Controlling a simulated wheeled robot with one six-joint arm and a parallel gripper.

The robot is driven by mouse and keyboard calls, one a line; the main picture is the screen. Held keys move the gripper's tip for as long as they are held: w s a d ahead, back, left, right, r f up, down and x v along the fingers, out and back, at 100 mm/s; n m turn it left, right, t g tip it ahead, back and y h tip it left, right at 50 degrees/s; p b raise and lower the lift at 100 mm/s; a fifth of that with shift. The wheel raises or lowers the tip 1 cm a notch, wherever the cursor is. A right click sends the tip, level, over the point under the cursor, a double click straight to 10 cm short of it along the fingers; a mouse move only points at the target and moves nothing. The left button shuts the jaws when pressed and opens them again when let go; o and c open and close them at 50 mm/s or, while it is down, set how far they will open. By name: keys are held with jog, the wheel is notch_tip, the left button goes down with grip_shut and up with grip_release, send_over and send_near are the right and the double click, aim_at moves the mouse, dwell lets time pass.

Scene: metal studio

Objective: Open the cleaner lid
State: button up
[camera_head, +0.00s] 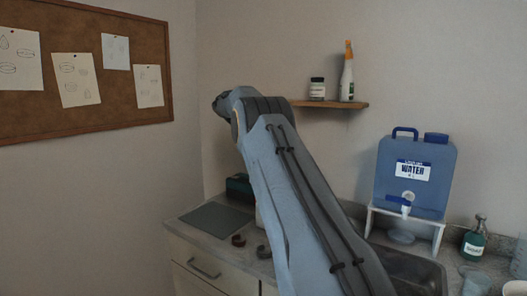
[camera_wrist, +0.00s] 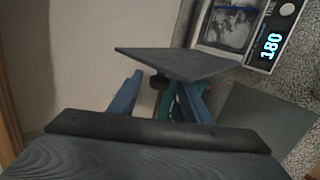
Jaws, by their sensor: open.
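In the wrist view, the cleaner (camera_wrist: 262,52) is at the upper right, with a lit "180" display and a bright basin with something grey inside. A dark flat plate (camera_wrist: 175,63), apparently its lid, stands tilted to the left of the basin, so the basin shows uncovered. My gripper (camera_wrist: 158,82) is open, its two blue fingers apart just below the plate. A dark knob-like part and a teal part show between the fingers; I cannot tell whether they touch. In the head view, a dark green box (camera_head: 240,188), probably the cleaner, is partly hidden behind my arm, and my gripper is hidden.
A grey mat (camera_head: 215,219) lies on the counter, and it also shows in the wrist view (camera_wrist: 262,118). Small dark rings (camera_head: 238,240) lie near it. A blue water dispenser (camera_head: 416,176) stands right, beside the sink (camera_head: 412,270). A shelf (camera_head: 330,104) holds bottles above.

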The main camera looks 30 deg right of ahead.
jog(key=b+v, duration=0.1)
jog(key=v, duration=0.4)
jog(key=shift+s+a+r+b, duration=0.1)
jog(key=shift+a+r+b, duration=0.15)
jog(key=shift+b, duration=0.05)
jog(key=shift+a+f, duration=0.1)
jog(key=s+a+f+y, duration=0.5)
jog(key=s+a+f, duration=0.95)
jog(key=a, duration=0.35)
jog(key=s+a+f+m+y, duration=0.1)
jog(key=s+a+f, duration=0.3)
jog(key=s, duration=0.6)
jog(key=s+a+f+m+g+y, duration=0.1)
jog(key=s+a+f, duration=0.4)
jog(key=s, duration=0.6)
jog(key=s+a+f+m+y, duration=0.1)
jog(key=s+a+f+m, duration=0.2)
jog(key=s, duration=0.8)
jog(key=shift+a+f+y, duration=0.3)
jog(key=shift+a+f, duration=0.45)
jog(key=shift+f, duration=0.05)
